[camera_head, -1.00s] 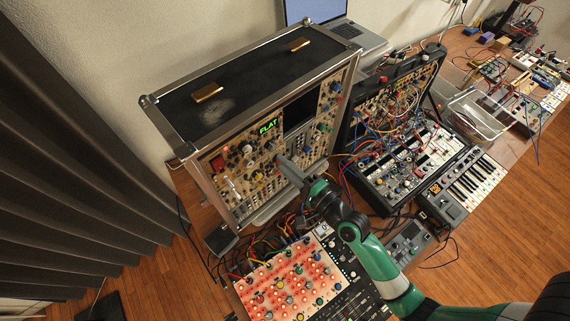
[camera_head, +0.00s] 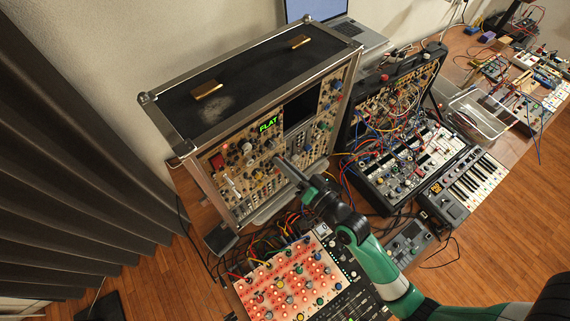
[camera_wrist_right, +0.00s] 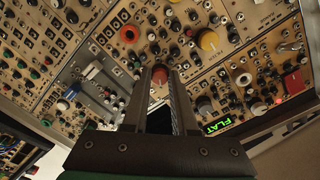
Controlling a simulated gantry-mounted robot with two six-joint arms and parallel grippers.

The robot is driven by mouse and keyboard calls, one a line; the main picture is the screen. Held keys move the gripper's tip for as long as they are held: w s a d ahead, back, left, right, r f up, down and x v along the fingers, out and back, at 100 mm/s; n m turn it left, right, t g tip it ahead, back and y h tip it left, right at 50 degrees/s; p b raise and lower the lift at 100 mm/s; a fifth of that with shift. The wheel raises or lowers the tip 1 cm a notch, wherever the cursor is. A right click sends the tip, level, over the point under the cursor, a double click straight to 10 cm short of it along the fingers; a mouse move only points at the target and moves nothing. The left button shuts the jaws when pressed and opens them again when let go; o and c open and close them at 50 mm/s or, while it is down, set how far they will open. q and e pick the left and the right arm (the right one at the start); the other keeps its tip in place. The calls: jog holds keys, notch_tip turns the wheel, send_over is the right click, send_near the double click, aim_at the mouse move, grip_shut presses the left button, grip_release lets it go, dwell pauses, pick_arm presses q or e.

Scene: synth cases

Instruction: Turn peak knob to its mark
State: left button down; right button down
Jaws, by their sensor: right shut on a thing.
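My right gripper (camera_head: 281,162) reaches the tan front panel of the tall synth case (camera_head: 250,168). In the right wrist view its two dark fingers (camera_wrist_right: 162,84) are shut on a small reddish knob (camera_wrist_right: 159,76), which shows between the tips. I take this as the peak knob; its label and mark are too small or hidden to read. A green display reading "FLAT" (camera_head: 268,125) is lit on the panel, and it also shows in the wrist view (camera_wrist_right: 217,126). My left gripper is not in view.
A patch-cabled black case (camera_head: 400,150) stands to the right. A red-lit mixer panel (camera_head: 290,280) lies below, with loose cables between.

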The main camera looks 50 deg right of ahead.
jog(key=shift+d+n+t+b, duration=0.15)
jog(key=shift+n+b, duration=2.6)
jog(key=shift+n, duration=5.55)
jog(key=shift+a+n+t+b, duration=0.15)
jog(key=shift+n+b, duration=2.55)
jog(key=shift+n, duration=5.6)
jog(key=shift+d, duration=0.1)
jog(key=c, duration=0.7)
grip_release()
